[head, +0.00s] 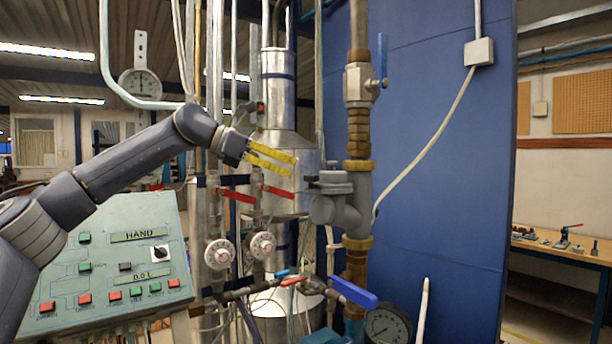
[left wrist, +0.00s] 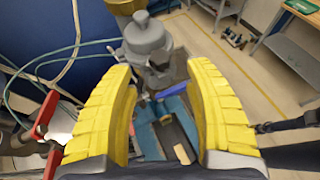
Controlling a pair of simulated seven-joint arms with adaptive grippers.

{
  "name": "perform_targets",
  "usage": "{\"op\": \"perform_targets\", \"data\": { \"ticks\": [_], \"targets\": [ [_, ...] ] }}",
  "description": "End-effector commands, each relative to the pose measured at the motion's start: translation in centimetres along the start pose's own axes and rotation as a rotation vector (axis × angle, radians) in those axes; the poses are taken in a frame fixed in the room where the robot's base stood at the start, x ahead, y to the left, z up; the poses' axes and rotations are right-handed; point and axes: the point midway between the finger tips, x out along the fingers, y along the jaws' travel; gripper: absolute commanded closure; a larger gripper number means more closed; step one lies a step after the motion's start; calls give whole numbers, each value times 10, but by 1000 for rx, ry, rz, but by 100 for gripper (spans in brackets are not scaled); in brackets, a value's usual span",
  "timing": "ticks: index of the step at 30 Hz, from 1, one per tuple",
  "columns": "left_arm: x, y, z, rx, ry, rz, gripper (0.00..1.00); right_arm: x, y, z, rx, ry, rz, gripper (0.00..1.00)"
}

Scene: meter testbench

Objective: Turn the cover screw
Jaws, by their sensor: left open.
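A grey metal meter body (head: 340,208) sits on the vertical brass-jointed pipe, with a round flat cover (head: 333,184) on top. A small knob (head: 331,165), which looks like the cover screw, stands on the cover. In the left wrist view the grey body (left wrist: 148,42) shows beyond the fingertips, with the knob (left wrist: 140,17) on it. My left gripper (head: 293,165) has yellow fingers, open and empty. It is left of the cover and slightly above it, pointing right, apart from it. My left gripper also shows in the wrist view (left wrist: 161,72). My right gripper is not seen.
Red valve levers (head: 236,195) and white dials (head: 220,254) are on the pipes below my left arm. A blue lever (head: 353,292) and a pressure gauge (head: 388,325) sit lower down. A green control panel (head: 110,262) stands left. The blue wall (head: 440,200) is behind.

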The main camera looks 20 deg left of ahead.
Motion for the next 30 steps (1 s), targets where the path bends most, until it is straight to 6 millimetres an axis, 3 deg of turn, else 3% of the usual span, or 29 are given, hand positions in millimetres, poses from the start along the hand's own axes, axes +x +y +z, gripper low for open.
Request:
{"op": "perform_targets", "data": {
  "ticks": [6, 12, 27, 30],
  "targets": [
    [32, 0, 0, 0, 1, -2, 48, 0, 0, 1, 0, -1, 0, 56],
    [48, 0, 0, 0, 1, 1, 48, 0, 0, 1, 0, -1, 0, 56],
    [55, 0, 0, 0, 0, 1, 47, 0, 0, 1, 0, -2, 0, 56],
    [55, 0, 0, 0, 0, 1, 58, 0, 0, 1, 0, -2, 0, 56]
  ]
}}
